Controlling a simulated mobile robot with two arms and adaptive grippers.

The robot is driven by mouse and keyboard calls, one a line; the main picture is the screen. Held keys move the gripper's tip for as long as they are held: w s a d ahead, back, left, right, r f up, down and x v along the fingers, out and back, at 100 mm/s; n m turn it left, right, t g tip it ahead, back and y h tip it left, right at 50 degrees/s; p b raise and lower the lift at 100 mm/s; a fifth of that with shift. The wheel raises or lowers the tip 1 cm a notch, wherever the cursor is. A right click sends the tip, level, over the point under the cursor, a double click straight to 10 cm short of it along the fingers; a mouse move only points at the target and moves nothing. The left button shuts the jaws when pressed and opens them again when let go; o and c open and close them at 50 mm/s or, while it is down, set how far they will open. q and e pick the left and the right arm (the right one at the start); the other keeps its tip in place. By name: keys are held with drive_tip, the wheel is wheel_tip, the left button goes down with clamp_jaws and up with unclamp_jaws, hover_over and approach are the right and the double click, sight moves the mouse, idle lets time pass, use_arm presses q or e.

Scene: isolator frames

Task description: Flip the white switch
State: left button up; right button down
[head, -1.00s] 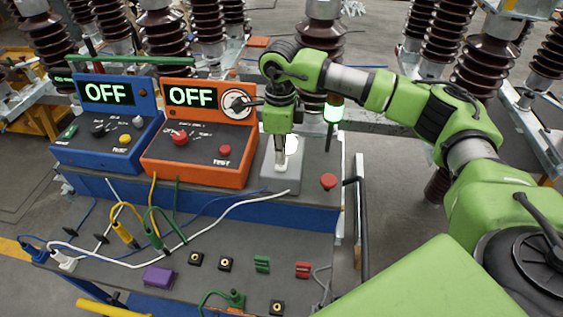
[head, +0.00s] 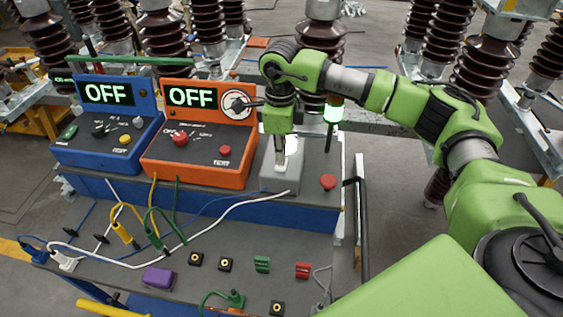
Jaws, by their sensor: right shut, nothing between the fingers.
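A grey switch box (head: 268,180) stands at the right end of the bench's upper shelf. The white switch (head: 291,146) shows as a bright white patch above the box, partly behind my gripper. My right gripper (head: 280,163) points down over the box, shut and empty, with its fingertips close against the switch area. I cannot tell whether it touches the switch or which way the switch is set. My left gripper is not in view.
An orange unit (head: 200,152) and a blue unit (head: 93,146), both showing OFF, stand left of the box. Cables cross the lower panel.

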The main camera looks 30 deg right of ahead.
sight(281, 167)
drive_tip(key=shift+f+b, duration=0.9)
drive_tip(key=shift+f, duration=0.25)
idle(0.4)
drive_tip(key=shift+r, duration=0.15)
drive_tip(key=shift+r+p, duration=1.8)
drive_tip(key=shift+r, duration=1.65)
drive_tip(key=shift+f, duration=0.1)
